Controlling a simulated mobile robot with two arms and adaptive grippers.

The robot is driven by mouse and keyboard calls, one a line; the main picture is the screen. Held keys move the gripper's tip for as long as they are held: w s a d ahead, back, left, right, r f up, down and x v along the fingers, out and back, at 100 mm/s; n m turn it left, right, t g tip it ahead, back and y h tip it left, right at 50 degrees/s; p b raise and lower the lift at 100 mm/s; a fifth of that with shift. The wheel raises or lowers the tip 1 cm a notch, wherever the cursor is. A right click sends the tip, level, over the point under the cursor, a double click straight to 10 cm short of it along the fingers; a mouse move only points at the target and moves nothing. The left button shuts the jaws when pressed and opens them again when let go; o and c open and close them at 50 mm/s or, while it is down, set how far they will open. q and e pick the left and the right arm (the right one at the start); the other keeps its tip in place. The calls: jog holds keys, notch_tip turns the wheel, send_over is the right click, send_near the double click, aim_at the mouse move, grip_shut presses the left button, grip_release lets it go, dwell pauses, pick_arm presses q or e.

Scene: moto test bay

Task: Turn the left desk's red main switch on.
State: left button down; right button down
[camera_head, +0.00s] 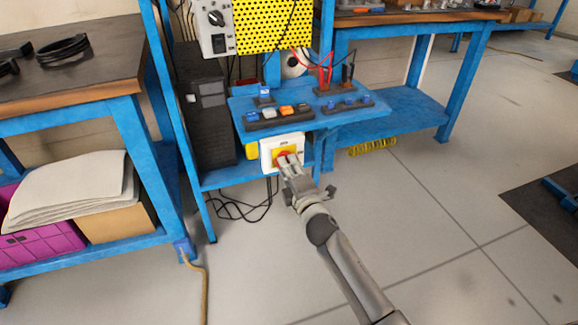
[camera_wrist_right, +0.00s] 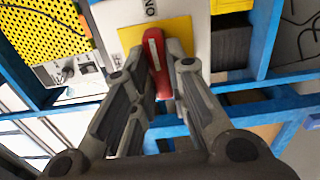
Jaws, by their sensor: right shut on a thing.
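The red main switch (camera_head: 284,157) sits on a yellow plate on a white box (camera_head: 267,153) at the front of the blue desk (camera_head: 345,118). My right gripper (camera_head: 288,163) reaches it from below right and covers part of it. In the right wrist view the red handle (camera_wrist_right: 160,65) stands between the two fingers of my right gripper (camera_wrist_right: 168,70), which are shut on it. The handle is slightly tilted there, and the letters "ON" show above it. My left gripper is in neither view.
A black computer tower (camera_head: 207,120) stands to the left. Black cables (camera_head: 240,207) hang below. A workbench (camera_head: 75,82) stands at the left. The floor at the right is mostly clear.

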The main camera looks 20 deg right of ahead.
jog(key=shift+m, duration=0.3)
jog(key=shift+f, duration=0.1)
jog(key=c, duration=1.5)
grip_release()
jog(key=shift+o, duration=0.4)
jog(key=shift+s, duration=0.15)
jog(key=s, duration=1.1)
jog(key=shift+s+d, duration=0.2)
jog(key=shift+s, duration=0.2)
